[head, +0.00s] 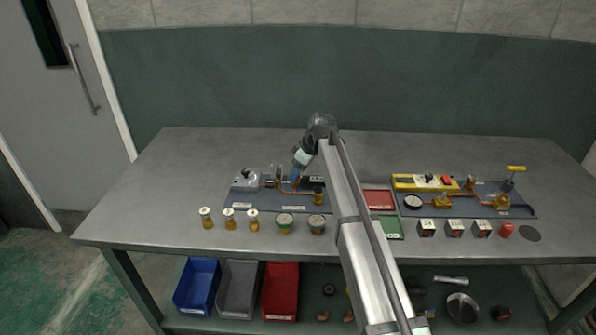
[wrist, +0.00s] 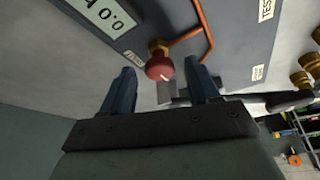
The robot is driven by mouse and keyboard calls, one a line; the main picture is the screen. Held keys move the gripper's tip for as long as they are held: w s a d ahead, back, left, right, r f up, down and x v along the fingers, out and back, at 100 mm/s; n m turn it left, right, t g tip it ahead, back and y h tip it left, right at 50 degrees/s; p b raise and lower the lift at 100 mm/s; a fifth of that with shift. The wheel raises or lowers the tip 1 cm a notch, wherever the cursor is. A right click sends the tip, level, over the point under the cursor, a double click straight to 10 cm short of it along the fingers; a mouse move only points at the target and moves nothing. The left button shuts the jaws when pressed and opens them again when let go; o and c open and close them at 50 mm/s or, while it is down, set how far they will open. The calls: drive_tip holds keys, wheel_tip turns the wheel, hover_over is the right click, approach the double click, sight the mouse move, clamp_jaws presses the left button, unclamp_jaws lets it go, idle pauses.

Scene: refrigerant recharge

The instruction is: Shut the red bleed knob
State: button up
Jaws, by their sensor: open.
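The red bleed knob (wrist: 160,67) shows in the wrist view on a brass fitting (wrist: 158,48), on the grey panel beside a digital display. A light mark is on its face. My gripper (wrist: 163,80) is open, with one blue finger on each side of the knob in that view. I cannot tell whether either finger touches it. In the head view my gripper (head: 297,172) reaches down over the left panel (head: 250,203). The arm and gripper hide the knob there.
Several brass cylinders (head: 229,218) and two round tins (head: 284,222) stand in front of the left panel. Red (head: 378,199) and green (head: 390,228) trays lie right of my arm. A second panel (head: 480,210) is at right. The table's back strip is clear.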

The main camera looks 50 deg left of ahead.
drive_tip(key=c, duration=1)
drive_tip(key=shift+c, duration=0.2)
drive_tip(key=shift+s, duration=0.1)
drive_tip(key=m, duration=0.2)
drive_tip(key=m+t, duration=0.1)
drive_tip(key=m, duration=0.1)
drive_tip(key=shift+s+t, duration=0.15)
drive_tip(key=shift+t, duration=0.15)
drive_tip(key=m, duration=0.2)
drive_tip(key=m+t, duration=0.1)
drive_tip(key=m, duration=0.1)
drive_tip(key=shift+s+m+t, duration=0.15)
drive_tip(key=shift+m+t, duration=0.15)
drive_tip(key=m, duration=0.2)
drive_tip(key=m+t, duration=0.1)
drive_tip(key=m, duration=0.1)
drive_tip(key=shift+a+t+h, duration=0.15)
drive_tip(key=shift+t+h, duration=0.15)
drive_tip(key=m, duration=0.2)
drive_tip(key=m+h, duration=0.1)
drive_tip(key=m, duration=0.2)
drive_tip(key=shift+s+a+t+h, duration=0.1)
drive_tip(key=shift+s+t+h, duration=0.05)
drive_tip(key=shift+t+h, duration=0.2)
